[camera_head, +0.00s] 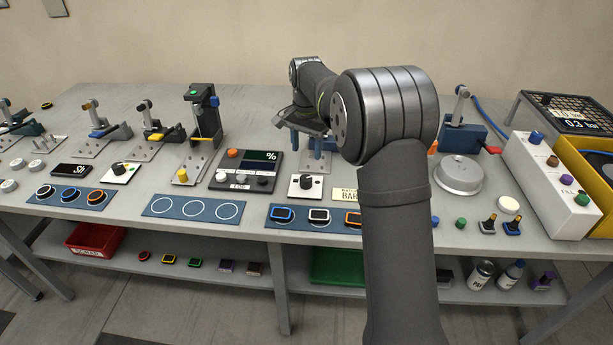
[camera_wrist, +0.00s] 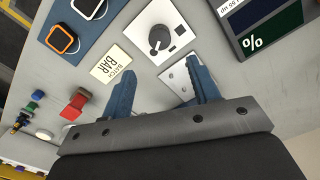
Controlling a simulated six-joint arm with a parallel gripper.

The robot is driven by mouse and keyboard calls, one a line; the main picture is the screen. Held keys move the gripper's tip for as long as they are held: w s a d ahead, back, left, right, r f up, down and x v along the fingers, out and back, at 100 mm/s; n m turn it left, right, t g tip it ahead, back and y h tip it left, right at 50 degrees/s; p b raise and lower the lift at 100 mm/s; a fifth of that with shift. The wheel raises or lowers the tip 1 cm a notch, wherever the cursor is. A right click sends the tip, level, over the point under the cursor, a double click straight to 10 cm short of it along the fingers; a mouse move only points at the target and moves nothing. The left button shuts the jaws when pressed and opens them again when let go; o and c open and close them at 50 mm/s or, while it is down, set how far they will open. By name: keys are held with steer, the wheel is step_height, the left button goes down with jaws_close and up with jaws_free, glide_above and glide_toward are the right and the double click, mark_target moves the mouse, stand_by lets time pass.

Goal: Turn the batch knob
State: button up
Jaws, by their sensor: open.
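A dark round knob (camera_head: 306,182) sits on a white square plate (camera_head: 294,191) on the bench, beside a cream card (camera_head: 347,194) reading "BATCH BAR" in the wrist view. The wrist view shows the knob (camera_wrist: 158,37) from above, with a pale pointer mark on it, and the card (camera_wrist: 111,62) next to the plate. My gripper (camera_wrist: 160,74) has its two blue fingers apart with nothing between them. The knob lies beyond the fingertips and apart from them. In the head view my gripper (camera_head: 309,148) is above and behind the knob, partly hidden by my arm.
A dark panel with a % display (camera_head: 259,157) stands left of the knob. A blue mat (camera_head: 300,223) with several ringed pieces lies in front. A second knob (camera_head: 118,168) on a white plate is farther left. Toggle clamps line the back.

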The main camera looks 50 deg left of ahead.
mark_target(307, 177)
step_height(307, 177, down, 11)
steer(key=shift+r, duration=0.1)
stand_by(0.3)
steer(key=c, duration=1)
